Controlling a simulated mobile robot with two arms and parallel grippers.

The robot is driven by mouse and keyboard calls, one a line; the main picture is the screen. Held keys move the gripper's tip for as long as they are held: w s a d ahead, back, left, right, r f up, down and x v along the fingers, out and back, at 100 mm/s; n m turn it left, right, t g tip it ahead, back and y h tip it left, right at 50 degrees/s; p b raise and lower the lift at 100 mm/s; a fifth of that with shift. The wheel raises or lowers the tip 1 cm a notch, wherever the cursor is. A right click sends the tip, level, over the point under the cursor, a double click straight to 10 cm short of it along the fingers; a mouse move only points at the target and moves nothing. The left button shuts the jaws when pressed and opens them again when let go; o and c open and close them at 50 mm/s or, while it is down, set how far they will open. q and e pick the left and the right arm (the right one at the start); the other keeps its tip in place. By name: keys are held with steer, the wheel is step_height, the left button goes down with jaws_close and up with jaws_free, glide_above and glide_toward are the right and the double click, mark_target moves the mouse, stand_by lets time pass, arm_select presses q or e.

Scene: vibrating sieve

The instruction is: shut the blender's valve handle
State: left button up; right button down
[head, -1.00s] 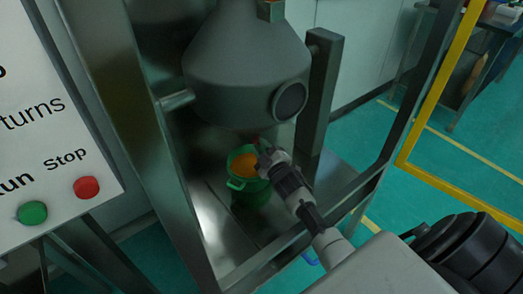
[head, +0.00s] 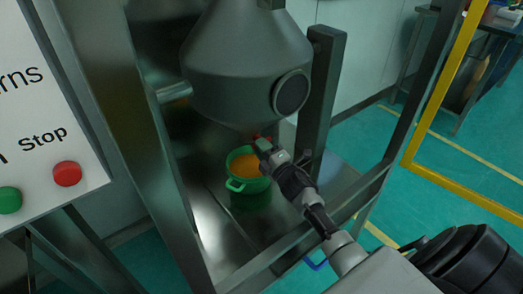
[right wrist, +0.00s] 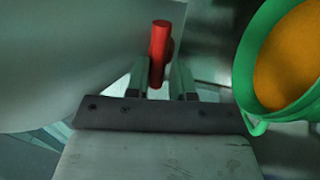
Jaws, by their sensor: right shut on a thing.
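The blender is a grey cone-shaped vessel (head: 245,75) in a metal frame. Its red valve handle (right wrist: 158,50) shows in the right wrist view between my right gripper's fingers, and a small red bit of it shows in the head view (head: 262,138) below the vessel. My right gripper (head: 262,146) is shut on the red handle, and its fingers also show in the right wrist view (right wrist: 160,80). The valve body is hidden. My left gripper is not in view.
A green bucket (head: 235,184) with orange contents stands under the vessel, close beside my right gripper. Metal posts (head: 319,95) frame the space. A panel with a red stop button (head: 67,174) and a green button (head: 8,200) is at left. A yellow frame (head: 440,85) stands at right.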

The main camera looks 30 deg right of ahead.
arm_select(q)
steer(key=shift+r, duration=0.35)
arm_select(e)
steer(key=shift+w+d+r, duration=0.1)
steer(key=shift+d+r, duration=0.05)
steer(key=shift+r, duration=0.25)
steer(key=c, duration=1.1)
jaws_free()
steer(key=shift+f, duration=0.1)
steer(key=shift+f, duration=0.1)
arm_select(q)
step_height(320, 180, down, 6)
steer(key=p, duration=0.1)
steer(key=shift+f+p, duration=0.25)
steer(key=shift+p, duration=0.1)
arm_select(e)
steer(key=r+v, duration=0.3)
steer(key=v, duration=1.3)
steer(key=shift+s+f, duration=0.4)
steer(key=shift+s, duration=0.3)
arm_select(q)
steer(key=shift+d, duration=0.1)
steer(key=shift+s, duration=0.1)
